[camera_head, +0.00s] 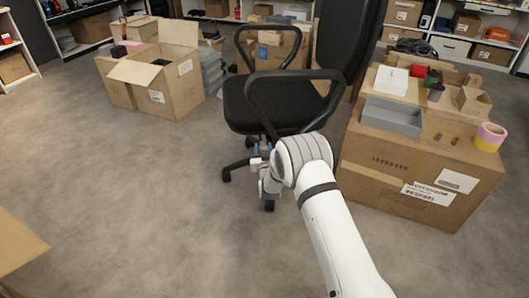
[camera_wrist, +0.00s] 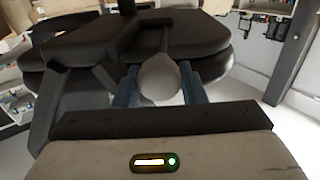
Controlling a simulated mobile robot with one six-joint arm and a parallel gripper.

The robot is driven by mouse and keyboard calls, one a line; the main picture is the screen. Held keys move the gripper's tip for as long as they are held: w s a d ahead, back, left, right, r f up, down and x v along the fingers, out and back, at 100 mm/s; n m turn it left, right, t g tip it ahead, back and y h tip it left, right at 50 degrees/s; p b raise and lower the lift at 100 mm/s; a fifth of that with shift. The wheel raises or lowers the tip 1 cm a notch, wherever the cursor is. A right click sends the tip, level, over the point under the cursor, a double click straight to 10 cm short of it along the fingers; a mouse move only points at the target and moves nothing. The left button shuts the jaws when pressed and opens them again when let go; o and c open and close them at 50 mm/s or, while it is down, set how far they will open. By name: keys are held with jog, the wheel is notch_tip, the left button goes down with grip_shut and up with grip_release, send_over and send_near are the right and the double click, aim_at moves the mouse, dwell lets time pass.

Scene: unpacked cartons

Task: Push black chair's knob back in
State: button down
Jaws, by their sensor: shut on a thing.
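The black chair (camera_head: 255,105) stands in the middle of the head view, with armrests, a tall backrest and a wheeled base. In the wrist view the dark underside of its seat (camera_wrist: 190,40) fills the upper part. The chair's knob (camera_wrist: 160,76), a grey rounded paddle on a thin stem, points toward the wrist camera under the seat. My gripper (camera_wrist: 160,90) has its blue fingers on either side of the knob and is shut on it. In the head view my gripper (camera_head: 263,150) is at the seat's front underside; the knob is hidden there.
A large carton (camera_head: 400,170) carrying a grey tray (camera_head: 392,117) and small items stands close to the right of my arm. Open cartons (camera_head: 172,92) stand to the left. Shelves line the back.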

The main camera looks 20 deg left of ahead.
jog(key=c, duration=0.9)
grip_release()
jog(key=shift+w+d, duration=0.2)
jog(key=shift+d, duration=0.1)
jog(key=shift+s, duration=0.15)
jog(key=shift+s+d, duration=0.1)
jog(key=shift+s, duration=0.2)
jog(key=p+v, duration=0.2)
jog(key=v, duration=0.5)
jog(key=shift+p, duration=0.3)
jog(key=shift+w, duration=0.1)
